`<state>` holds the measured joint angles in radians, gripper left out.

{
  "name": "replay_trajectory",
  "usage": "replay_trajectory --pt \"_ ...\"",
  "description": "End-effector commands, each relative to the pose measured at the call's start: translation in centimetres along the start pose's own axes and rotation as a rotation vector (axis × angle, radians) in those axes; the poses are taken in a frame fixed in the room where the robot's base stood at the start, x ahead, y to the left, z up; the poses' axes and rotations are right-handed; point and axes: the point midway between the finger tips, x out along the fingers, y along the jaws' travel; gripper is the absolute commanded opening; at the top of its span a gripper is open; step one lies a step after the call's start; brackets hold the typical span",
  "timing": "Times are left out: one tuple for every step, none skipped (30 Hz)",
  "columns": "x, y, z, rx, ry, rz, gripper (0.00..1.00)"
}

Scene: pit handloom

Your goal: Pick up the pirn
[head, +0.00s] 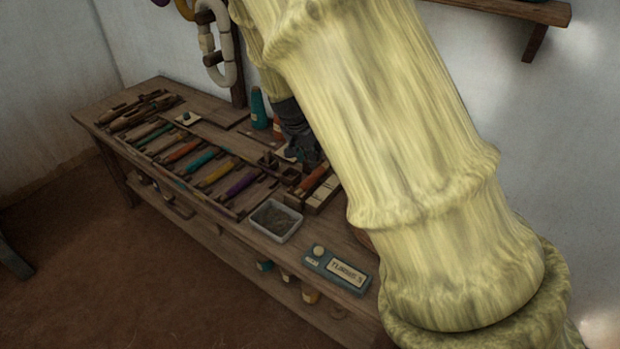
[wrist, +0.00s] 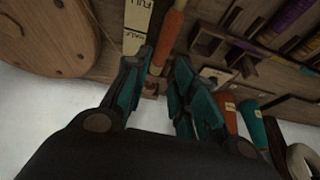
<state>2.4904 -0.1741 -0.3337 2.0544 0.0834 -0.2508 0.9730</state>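An orange pirn (head: 312,178) lies in a small wooden holder on the bench, at the right end of a row of coloured pirns. In the wrist view the orange pirn (wrist: 171,35) points up the picture, with its bare end low between my fingers. My gripper (wrist: 163,65) has its teal-padded fingers apart, one on each side of the pirn's end, with a gap showing. In the head view my gripper (head: 302,150) is dark and just behind the holder, partly hidden by my arm. Whether a finger touches the pirn cannot be told.
A card marked FULL and HALF (wrist: 139,22) lies beside the pirn. Teal (head: 258,108) and orange cones stand behind. A grey tray (head: 274,221) and a labelled blue box (head: 338,270) sit in front. Several pirns (head: 200,162) lie to the left. A wall is close behind.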

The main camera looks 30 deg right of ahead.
Motion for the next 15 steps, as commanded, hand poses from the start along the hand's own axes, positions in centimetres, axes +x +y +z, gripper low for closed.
replay_trajectory --pt "0.9 0.1 0.4 0.0 0.0 0.0 0.26" --pt "1.1 0.1 0.4 0.0 0.0 0.0 0.26" --pt "1.2 0.1 0.5 0.0 0.0 0.0 0.26" --pt "1.3 0.1 0.5 0.0 0.0 0.0 0.26" --pt "1.4 0.1 0.6 0.0 0.0 0.0 0.26" --pt "1.5 0.1 0.6 0.0 0.0 0.0 0.26" --pt "1.6 0.1 0.6 0.0 0.0 0.0 0.26" --pt "1.8 0.1 0.6 0.0 0.0 0.0 0.26" --pt "2.0 0.1 0.6 0.0 0.0 0.0 0.26" --pt "2.3 0.1 0.6 0.001 -0.001 0.0 0.26" --pt "2.6 0.1 0.6 0.0 -0.001 0.001 0.26" --pt "3.1 0.1 0.6 0.0 -0.002 0.001 0.26" --pt "3.5 0.1 0.6 0.0 -0.002 0.002 0.26" --pt "3.9 0.1 0.6 0.0 -0.002 0.002 0.26" --pt "4.5 0.2 0.6 0.0 -0.002 0.002 0.26"
